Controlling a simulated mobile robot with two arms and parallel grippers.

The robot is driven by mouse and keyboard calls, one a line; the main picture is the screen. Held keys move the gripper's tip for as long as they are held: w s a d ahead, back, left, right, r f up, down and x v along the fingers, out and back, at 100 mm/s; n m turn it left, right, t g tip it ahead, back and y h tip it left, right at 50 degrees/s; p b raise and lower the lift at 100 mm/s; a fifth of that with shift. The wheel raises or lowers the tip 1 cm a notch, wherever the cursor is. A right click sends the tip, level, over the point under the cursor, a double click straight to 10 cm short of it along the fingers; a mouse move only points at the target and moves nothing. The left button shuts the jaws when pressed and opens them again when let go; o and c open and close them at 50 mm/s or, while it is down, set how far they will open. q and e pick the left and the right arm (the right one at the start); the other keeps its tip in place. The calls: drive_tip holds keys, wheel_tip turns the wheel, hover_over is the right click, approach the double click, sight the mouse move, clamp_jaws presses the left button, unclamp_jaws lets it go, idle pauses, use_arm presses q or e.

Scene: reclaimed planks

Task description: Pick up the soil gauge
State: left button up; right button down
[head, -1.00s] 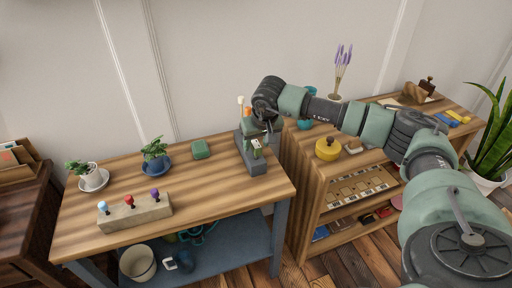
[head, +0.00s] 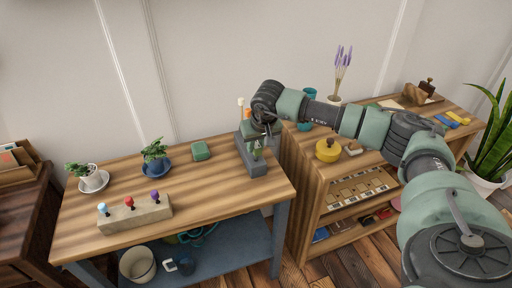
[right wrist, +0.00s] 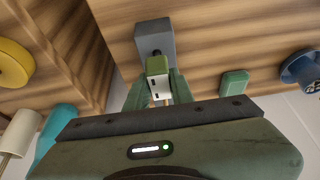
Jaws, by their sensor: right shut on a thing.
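The soil gauge (right wrist: 157,66) has a small green head with a pale face bearing dark marks. It sits between the two fingers of my right gripper (right wrist: 157,92) in the right wrist view, and the gripper is shut on it. In the head view my right gripper (head: 262,131) is over the grey block (head: 257,168) at the right end of the table, and hides most of the gauge. The grey block also shows behind the gauge in the right wrist view (right wrist: 155,35). I cannot tell whether the gauge is clear of the block. My left gripper is out of view.
The plank table (head: 215,190) also holds a green box (head: 201,151), two potted plants (head: 154,152) and a pale block with coloured knobs (head: 134,214). The table's middle front is clear.

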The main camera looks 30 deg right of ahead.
wheel_tip(320, 180, up, 26)
drive_tip(key=p, duration=0.5)
drive_tip(key=shift+f+p, duration=0.25)
drive_tip(key=shift+p, duration=0.15)
idle(0.4)
